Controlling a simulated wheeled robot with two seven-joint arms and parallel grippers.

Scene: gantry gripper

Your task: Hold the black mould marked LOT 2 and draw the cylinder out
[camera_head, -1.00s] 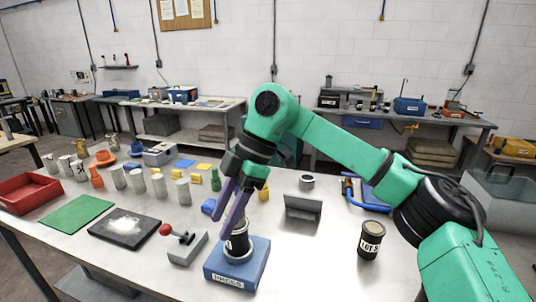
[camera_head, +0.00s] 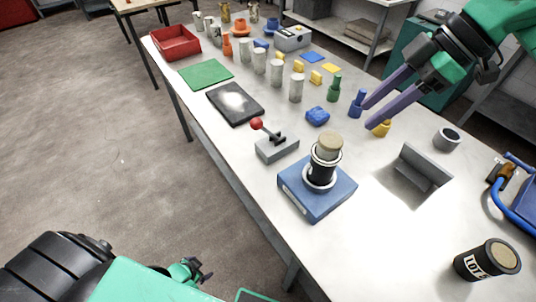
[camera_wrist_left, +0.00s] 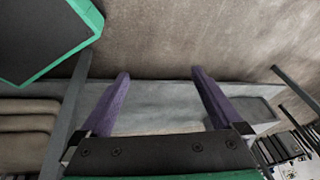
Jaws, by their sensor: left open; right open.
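A black mould (camera_head: 321,170) with a pale band stands upright in the blue block (camera_head: 298,195); its marking is not readable. A beige cylinder (camera_head: 330,147) rises above its rim; how deep it sits is hidden. My right gripper (camera_head: 367,113) is open and empty, above and to the right of the blue block, apart from both moulds. My left gripper (camera_wrist_left: 158,76) is open and empty in the wrist view, with no mould between its purple fingers.
A red-knobbed lever (camera_head: 277,147) stands beside the blue block. The tabletop between bracket and blue block is clear.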

